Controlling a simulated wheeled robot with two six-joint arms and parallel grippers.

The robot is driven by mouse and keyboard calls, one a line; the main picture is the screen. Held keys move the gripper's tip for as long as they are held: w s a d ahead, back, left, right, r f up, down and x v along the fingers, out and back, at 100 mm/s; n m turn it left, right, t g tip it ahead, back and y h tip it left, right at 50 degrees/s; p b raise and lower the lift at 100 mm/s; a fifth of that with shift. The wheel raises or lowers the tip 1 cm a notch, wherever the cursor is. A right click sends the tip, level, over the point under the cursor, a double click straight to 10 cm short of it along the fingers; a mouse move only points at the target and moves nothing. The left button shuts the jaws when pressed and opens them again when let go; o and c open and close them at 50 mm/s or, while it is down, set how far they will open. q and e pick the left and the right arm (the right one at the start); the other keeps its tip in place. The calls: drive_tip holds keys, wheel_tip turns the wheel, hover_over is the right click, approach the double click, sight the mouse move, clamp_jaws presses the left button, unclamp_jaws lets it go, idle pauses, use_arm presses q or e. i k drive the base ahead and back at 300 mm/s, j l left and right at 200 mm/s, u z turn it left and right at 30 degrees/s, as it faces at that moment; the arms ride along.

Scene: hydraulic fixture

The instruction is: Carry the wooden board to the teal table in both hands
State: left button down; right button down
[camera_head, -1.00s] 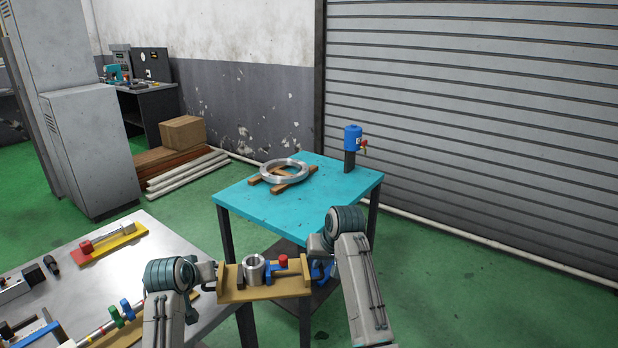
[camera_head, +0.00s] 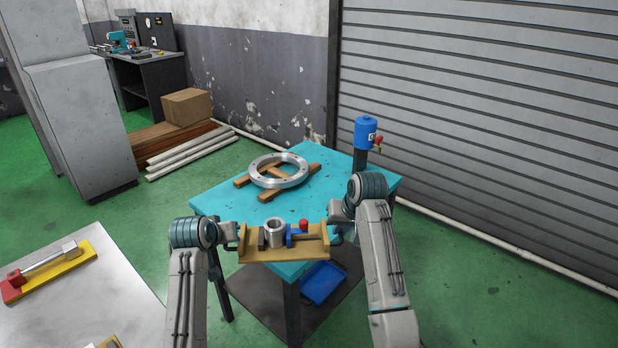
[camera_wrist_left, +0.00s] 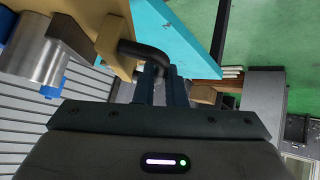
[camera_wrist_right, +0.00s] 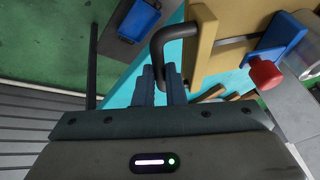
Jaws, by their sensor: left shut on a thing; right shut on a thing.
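The wooden board (camera_head: 268,255) hangs level between my two grippers, in front of and partly over the near edge of the teal table (camera_head: 226,203). It has raised end pieces with dark bent handles and carries a metal ring-shaped cylinder (camera_head: 275,233), a blue clamp and a red knob (camera_head: 304,225). My left gripper (camera_head: 231,238) is shut on the left handle, which shows in the left wrist view (camera_wrist_left: 140,52). My right gripper (camera_head: 337,232) is shut on the right handle, which shows in the right wrist view (camera_wrist_right: 165,40). The fingertips are small in the head view.
On the teal table, a metal flange ring (camera_head: 279,181) lies on wooden strips at the back left. A blue cylinder on a post (camera_head: 365,133) stands at the back right corner. A blue bin (camera_head: 322,283) sits on the lower shelf. A grey table (camera_head: 90,290) stands at left.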

sight(322, 206)
drive_tip(key=i+l, duration=0.35)
drive_tip(key=i, duration=0.15)
drive_tip(key=i+l, duration=0.35)
drive_tip(key=i, duration=0.15)
